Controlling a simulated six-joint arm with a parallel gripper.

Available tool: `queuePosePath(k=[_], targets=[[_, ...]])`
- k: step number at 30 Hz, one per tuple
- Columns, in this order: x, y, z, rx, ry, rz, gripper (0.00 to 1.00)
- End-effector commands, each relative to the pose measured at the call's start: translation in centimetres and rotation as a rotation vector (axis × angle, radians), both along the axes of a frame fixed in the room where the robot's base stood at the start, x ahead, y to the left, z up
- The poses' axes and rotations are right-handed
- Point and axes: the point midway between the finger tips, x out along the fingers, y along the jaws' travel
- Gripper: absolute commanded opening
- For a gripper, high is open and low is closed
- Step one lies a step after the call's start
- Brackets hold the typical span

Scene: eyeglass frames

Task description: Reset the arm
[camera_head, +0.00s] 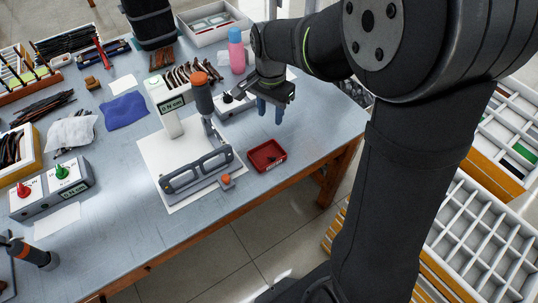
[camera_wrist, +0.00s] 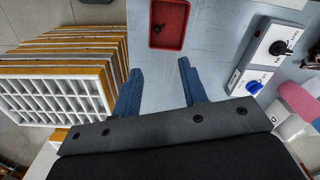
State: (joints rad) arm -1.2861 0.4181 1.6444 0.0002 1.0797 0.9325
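My gripper (camera_head: 270,108) hangs above the blue-grey table (camera_head: 315,125), to the right of the clamp fixture and up from the small red tray. Its two blue fingers are apart with nothing between them, which also shows in the wrist view (camera_wrist: 160,72). The eyeglass-like grey frame fixture (camera_head: 197,172) stands on a white plate, with an upright dark-handled clamp (camera_head: 203,95) above it. The red tray (camera_head: 267,155) lies near the table's front edge; in the wrist view it (camera_wrist: 157,40) holds a small dark piece.
A control box (camera_head: 235,106) with a dark knob stands left of my gripper, and a pink bottle (camera_head: 236,55) stands behind. Stacked compartment trays (camera_wrist: 55,95) stand off the table.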

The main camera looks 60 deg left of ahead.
Motion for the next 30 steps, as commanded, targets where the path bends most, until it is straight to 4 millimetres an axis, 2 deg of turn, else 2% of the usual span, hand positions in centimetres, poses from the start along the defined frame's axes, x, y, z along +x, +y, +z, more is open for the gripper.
queuePosePath(k=[20, 26, 30], targets=[[0.0, 0.0, 0.1, -0.001, 0.001, 0.000, 0.39], [0.0, -0.1, -2.2, -0.005, 0.001, 0.000, 0.39], [0.0, -0.1, -4.9, -0.006, 0.001, 0.000, 0.39]])
